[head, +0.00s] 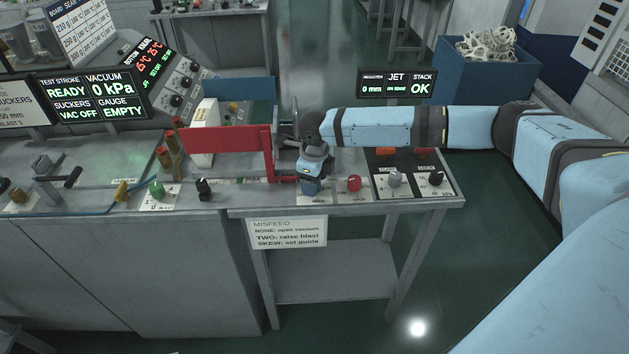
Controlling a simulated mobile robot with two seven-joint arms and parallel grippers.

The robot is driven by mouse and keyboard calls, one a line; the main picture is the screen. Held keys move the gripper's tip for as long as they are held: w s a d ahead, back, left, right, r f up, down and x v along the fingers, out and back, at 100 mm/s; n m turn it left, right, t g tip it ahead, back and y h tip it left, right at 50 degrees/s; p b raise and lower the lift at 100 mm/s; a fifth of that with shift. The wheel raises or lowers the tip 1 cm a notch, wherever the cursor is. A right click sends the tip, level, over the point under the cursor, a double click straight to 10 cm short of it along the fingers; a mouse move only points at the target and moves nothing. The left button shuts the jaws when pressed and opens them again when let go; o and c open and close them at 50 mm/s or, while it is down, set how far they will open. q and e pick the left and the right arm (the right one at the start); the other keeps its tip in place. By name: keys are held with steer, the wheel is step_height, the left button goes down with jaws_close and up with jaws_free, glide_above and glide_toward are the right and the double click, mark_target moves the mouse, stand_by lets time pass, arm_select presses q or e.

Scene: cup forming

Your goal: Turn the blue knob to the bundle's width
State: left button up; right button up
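My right arm reaches in from the right, and my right gripper (313,176) points down over the front panel of the middle table. A blue knob (312,188) shows just under the fingertips, mostly covered by the gripper. I cannot tell whether the fingers touch it or are closed. A small display (397,84) behind the arm reads 0 mm at left, JET in the middle and STACK OK at right. I cannot make out a bundle. My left gripper is not in view.
A red guide frame (230,141) stands left of the gripper. A red button (354,183), a grey knob (394,179) and a black knob (436,178) are to its right. A black knob (204,189) and a green button (157,190) sit left. A blue bin (485,82) stands behind.

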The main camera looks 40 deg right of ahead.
stand_by(0.3)
steer(key=shift+r, duration=0.35)
step_height(320, 180, up, 13)
steer(key=b, duration=0.1)
stand_by(0.4)
